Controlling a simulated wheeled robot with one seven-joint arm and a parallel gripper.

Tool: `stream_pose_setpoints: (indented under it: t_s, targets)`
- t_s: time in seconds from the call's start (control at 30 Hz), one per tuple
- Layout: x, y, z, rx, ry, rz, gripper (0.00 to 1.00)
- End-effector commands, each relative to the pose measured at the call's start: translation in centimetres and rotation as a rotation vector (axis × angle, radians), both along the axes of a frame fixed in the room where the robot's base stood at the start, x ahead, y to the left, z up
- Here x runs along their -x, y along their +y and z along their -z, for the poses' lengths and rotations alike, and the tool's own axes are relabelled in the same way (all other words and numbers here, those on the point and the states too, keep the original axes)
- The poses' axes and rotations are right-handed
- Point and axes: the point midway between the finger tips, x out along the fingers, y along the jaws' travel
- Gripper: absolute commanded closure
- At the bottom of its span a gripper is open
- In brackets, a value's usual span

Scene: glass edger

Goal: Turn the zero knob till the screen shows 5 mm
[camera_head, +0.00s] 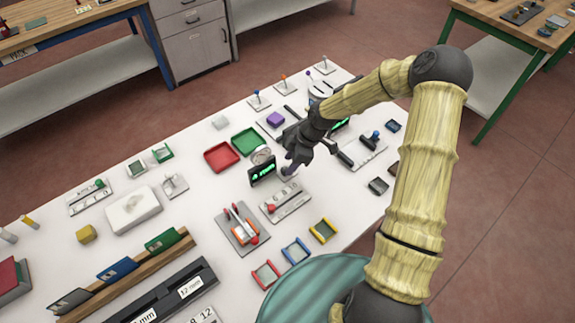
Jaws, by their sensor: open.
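A small black screen (263,171) with green characters stands on the white table near its middle. It seems to read a digit followed by "mm", but the digit is too small to tell. My gripper (288,160) is open, just right of the screen, with its fingers pointing down and left. The zero knob cannot be made out; the fingers cover the spot beside the screen. A second green-lit screen (340,125) shows partly behind my wrist.
A round pale dial (261,154) stands right behind the screen. Red (221,157) and green (246,141) trays lie to its left and back. A plate with a slider (286,202) lies in front. Small coloured frames (296,250) sit near the front edge.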

Motion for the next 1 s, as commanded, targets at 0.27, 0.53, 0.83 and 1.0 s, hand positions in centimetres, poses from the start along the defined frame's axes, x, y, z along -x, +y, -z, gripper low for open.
stream_pose_setpoints:
  t_s: [0.27, 0.53, 0.83, 1.0]
  targets:
    - [0.0, 1.1, 2.7, 0.000, 0.000, 0.000, 0.56]
    - [-0.1, 1.2, 2.9, 0.001, -0.001, 0.000, 0.56]
    - [-0.1, 1.2, 2.9, 0.000, -0.001, 0.000, 1.00]
    - [0.0, 1.2, 2.9, 0.001, 0.001, 0.012, 1.00]
